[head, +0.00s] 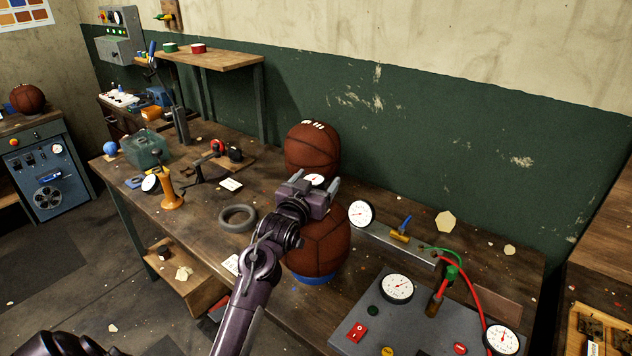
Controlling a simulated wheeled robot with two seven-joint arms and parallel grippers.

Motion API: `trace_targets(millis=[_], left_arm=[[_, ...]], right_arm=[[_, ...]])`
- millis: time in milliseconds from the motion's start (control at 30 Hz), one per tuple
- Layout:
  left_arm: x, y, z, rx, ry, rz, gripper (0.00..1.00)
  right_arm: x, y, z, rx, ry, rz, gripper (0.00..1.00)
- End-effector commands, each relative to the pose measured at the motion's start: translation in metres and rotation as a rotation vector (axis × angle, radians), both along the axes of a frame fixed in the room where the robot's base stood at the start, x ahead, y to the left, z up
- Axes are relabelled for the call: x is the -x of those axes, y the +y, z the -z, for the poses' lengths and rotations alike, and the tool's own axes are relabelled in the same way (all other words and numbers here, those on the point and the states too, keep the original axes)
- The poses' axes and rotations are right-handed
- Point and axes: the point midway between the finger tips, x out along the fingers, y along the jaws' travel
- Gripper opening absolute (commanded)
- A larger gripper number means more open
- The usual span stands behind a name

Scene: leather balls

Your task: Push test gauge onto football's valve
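A brown leather ball with white lacing on top, the football (312,146), stands at the back of the workbench, right of centre. The gripper appears shut on this gauge. I cannot tell whether the gauge touches the ball, and the valve is not visible.
A gauge (360,213) on a metal bar and a grey panel (372,313) with dials and a red hose lie to the right. A grey ring (238,218), an orange-handled tool (171,192) and a clear bin (147,149) are left.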

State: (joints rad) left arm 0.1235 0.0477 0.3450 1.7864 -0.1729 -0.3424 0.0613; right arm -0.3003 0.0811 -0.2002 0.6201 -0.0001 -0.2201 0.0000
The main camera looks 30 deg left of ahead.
Motion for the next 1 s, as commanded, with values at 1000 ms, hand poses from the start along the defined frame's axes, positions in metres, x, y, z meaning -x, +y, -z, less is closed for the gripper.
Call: trace_targets(millis=[1000], left_arm=[[0.077,-0.014,0.0,0.0,0.0,0.0,0.74]], right_arm=[[0.0,0.0,0.028,0.0,0.0,0.001,0.48]])
